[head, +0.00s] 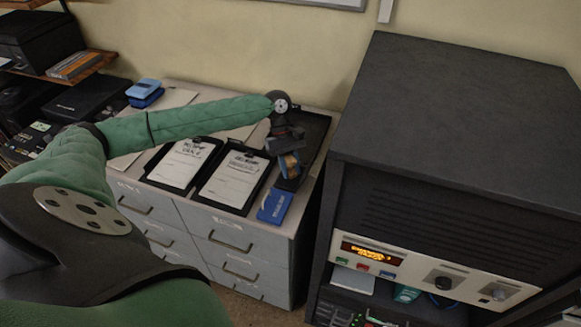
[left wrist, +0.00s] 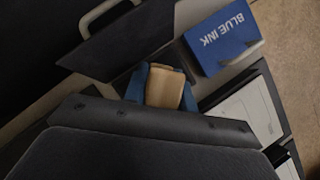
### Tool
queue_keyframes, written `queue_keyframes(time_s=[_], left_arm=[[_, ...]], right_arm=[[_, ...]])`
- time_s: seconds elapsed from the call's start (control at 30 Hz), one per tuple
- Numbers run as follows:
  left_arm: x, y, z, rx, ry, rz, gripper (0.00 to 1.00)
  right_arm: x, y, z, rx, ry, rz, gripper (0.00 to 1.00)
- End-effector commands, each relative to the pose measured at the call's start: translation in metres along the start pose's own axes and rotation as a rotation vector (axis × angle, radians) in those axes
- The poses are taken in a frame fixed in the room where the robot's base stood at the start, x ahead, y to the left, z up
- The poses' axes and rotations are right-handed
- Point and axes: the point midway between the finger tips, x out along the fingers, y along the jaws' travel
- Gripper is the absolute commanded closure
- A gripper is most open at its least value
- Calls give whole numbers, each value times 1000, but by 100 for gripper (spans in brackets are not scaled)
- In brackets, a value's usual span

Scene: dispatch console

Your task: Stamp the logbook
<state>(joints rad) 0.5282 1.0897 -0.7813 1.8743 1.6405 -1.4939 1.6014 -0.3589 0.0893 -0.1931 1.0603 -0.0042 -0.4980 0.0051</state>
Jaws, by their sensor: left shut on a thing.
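My left gripper (head: 289,163) reaches over the back right of the grey drawer cabinet, at the long black tray. It is shut on a tan, wooden-looking block, probably the stamp, which shows between blue parts in the left wrist view (left wrist: 164,87). The block's underside is hidden. A blue pad (head: 274,206) lies at the cabinet's front right corner; in the left wrist view its lid (left wrist: 224,42) reads "BLUE INK". Two black-framed boards with white headed sheets, left (head: 184,163) and right (head: 231,181), lie to the left. I cannot tell which is the logbook. My right gripper is out of view.
The black tray (head: 318,130) runs along the cabinet's right edge. A tall dark console (head: 450,120) stands close on the right. A blue object (head: 146,91) sits at the back left. Black equipment (head: 88,98) stands farther left.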

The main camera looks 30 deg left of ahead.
Motion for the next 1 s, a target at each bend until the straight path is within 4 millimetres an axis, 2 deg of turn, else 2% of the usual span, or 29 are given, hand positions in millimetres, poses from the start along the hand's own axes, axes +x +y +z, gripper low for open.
queue_keyframes(time_s=[0.47, 1.0], left_arm=[[1, 0, 0, 0, 0, 0, 88], [5, 0, -3, 0, 0, 0, 88]], right_arm=[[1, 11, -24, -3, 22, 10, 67], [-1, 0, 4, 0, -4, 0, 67]])
